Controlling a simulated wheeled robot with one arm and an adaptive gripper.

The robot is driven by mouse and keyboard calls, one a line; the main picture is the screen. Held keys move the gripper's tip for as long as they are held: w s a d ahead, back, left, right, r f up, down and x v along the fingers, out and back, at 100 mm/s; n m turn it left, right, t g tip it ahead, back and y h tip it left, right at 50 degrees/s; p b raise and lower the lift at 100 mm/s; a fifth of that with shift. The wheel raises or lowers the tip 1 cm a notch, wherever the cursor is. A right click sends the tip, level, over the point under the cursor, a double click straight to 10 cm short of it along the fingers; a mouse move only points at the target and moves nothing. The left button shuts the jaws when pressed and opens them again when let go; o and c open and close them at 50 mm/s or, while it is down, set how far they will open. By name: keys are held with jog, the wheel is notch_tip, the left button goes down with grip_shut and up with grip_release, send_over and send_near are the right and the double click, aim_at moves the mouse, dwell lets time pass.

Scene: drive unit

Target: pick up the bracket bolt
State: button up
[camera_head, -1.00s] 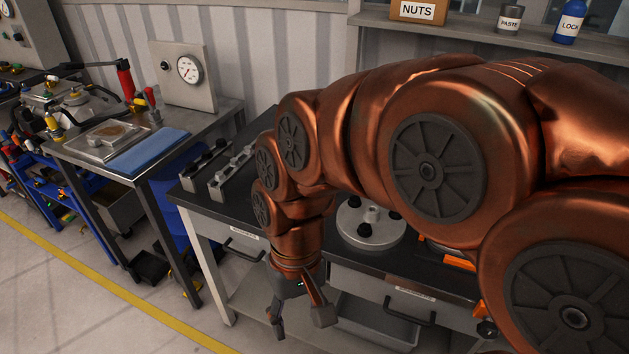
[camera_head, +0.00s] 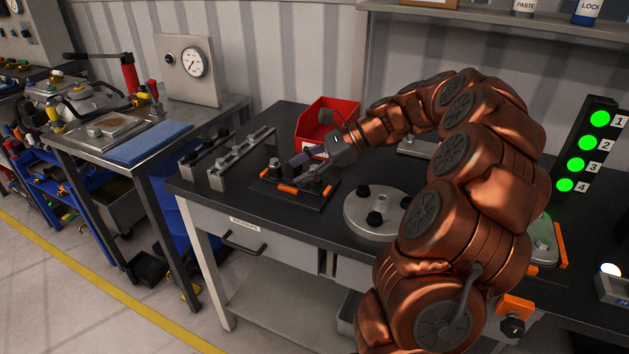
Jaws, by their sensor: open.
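My gripper (camera_head: 297,172) is open above a black plate (camera_head: 318,206) with orange pieces on the bench. Its fingers point left and down. A small dark upright bolt-like part (camera_head: 275,166) stands on the plate just left of the fingertips; it seems apart from them. I cannot tell for sure whether this is the bracket bolt. The fingers and wrist hide some of the plate.
A red bin (camera_head: 322,122) stands behind my gripper. A round pale disc with dark knobs (camera_head: 373,228) lies to the right. Two metal rails (camera_head: 240,160) lie to the left. A stack light with green lamps (camera_head: 590,145) stands at the right.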

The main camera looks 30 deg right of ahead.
jog(key=d+f+m+t+b, duration=0.1)
jog(key=d+f+m+t, duration=0.15)
jog(key=d, duration=0.45)
jog(key=d+f+m+t+b, duration=0.1)
jog(key=d+m, duration=0.2)
jog(key=d, duration=0.4)
jog(key=shift+h, duration=0.4)
jog(key=shift+w+r+p+x, duration=0.15)
jog(key=shift+p+x, duration=0.2)
jog(key=shift+x, duration=1.75)
jog(key=shift+w+r+p+x, duration=0.15)
jog(key=shift+p+x, duration=0.2)
jog(key=shift+x, duration=1.8)
jog(key=shift+d, duration=0.1)
grip_shut()
